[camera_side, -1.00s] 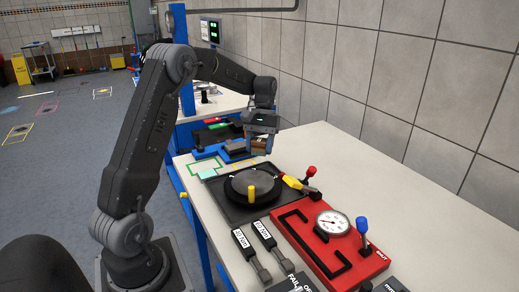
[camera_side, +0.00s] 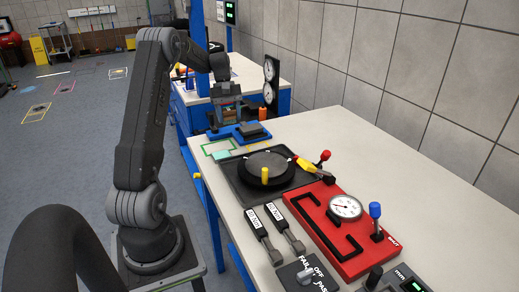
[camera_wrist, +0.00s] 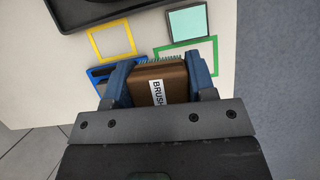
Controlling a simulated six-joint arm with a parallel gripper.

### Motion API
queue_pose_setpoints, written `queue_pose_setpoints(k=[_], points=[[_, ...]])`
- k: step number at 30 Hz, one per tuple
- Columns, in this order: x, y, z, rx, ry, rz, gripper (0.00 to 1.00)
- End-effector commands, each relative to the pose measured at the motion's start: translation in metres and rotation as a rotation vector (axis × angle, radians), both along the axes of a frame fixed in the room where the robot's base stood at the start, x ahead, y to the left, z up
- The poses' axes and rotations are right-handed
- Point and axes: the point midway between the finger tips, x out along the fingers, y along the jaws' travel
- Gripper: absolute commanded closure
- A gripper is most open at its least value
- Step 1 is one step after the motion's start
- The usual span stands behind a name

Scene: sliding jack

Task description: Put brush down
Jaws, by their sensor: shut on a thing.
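My gripper (camera_wrist: 156,82) is shut on the brush (camera_wrist: 174,80), a brown block with a white "BRUSH" label and green bristles along its far edge. The blue fingers press it from both sides. In the wrist view the holder (camera_wrist: 98,73) shows partly behind the left finger. Whether the brush touches anything beneath it cannot be told.
A green outline (camera_wrist: 190,44) and a yellow outline (camera_wrist: 110,40) mark the table, beside a cyan pad (camera_wrist: 187,22).

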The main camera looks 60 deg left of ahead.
Motion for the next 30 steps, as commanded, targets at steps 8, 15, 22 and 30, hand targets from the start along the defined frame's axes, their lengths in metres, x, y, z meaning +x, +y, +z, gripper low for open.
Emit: queue_pose_setpoints(k=[8, 15, 22, 30], points=[[0.015, 0.002, -0.018, -0.004, 0.001, 0.062, 0.72], [0.065, -0.018, -0.05, -0.003, 0.002, 0.061, 0.72], [0.094, -0.029, -0.069, -0.001, 0.001, 0.062, 0.72], [0.098, -0.031, -0.088, -0.004, 0.002, 0.064, 0.72]])
